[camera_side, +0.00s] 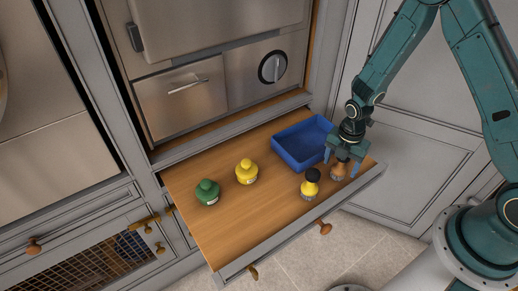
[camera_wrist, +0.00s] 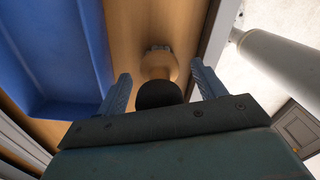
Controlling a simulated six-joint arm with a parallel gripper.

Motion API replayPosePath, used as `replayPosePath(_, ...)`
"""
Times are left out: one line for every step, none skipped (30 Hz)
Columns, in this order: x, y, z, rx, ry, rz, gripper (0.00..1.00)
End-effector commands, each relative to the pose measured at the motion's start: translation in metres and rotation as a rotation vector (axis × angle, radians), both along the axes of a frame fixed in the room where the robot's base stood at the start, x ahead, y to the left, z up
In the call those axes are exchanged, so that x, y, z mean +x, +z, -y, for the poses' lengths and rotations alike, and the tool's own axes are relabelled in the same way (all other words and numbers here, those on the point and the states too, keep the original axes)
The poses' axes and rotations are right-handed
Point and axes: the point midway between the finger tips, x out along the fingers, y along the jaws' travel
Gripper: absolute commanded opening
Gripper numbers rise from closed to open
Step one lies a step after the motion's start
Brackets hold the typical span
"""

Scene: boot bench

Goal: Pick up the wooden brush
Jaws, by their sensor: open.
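The wooden brush (camera_side: 338,171) stands on the drawer board near its right front corner, a light brown body under my gripper. In the wrist view the wooden brush (camera_wrist: 159,66) shows its tan body, pale bristles at the far end and a dark round knob nearer me. My gripper (camera_side: 342,162) is open and pointing down over the brush. In the wrist view the two blue fingers of my gripper (camera_wrist: 160,74) lie on either side of the brush, with a gap visible on both sides.
A blue tray (camera_side: 318,128) stands just behind and left of my gripper. A yellow brush with a black knob (camera_side: 310,185) stands close on the left. A yellow one (camera_side: 246,172) and a green one (camera_side: 207,193) are farther left. The drawer's front rail (camera_side: 290,245) is raised.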

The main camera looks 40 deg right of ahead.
Motion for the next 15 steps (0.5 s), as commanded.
replayPosePath(0.0000,-0.0008,0.0001,0.000,0.000,0.000,0.69)
replayPosePath(0.0001,-0.0009,0.0001,0.000,0.000,0.000,0.69)
replayPosePath(0.0001,-0.0008,0.0001,0.000,0.000,0.000,0.69)
replayPosePath(0.0001,-0.0008,0.0001,0.000,0.000,0.001,0.69)
replayPosePath(0.0001,-0.0007,0.0001,0.000,0.000,0.001,0.69)
replayPosePath(0.0001,-0.0006,0.0001,0.000,0.000,0.001,0.69)
replayPosePath(0.0001,-0.0006,0.0001,0.000,0.000,0.001,0.69)
replayPosePath(0.0001,-0.0006,0.0001,0.000,0.000,0.001,0.69)
replayPosePath(0.0001,-0.0005,0.0001,0.000,0.000,0.001,0.69)
replayPosePath(0.0001,-0.0005,0.0001,0.000,0.000,0.001,0.69)
replayPosePath(0.0001,-0.0005,0.0001,0.000,0.000,0.001,0.69)
replayPosePath(0.0001,-0.0005,0.0001,0.000,0.000,0.001,0.69)
replayPosePath(0.0001,-0.0004,0.0001,0.000,0.000,0.001,0.69)
replayPosePath(0.0001,-0.0004,0.0001,0.000,0.000,0.001,0.69)
replayPosePath(0.0001,-0.0004,0.0001,0.000,0.000,0.001,0.67)
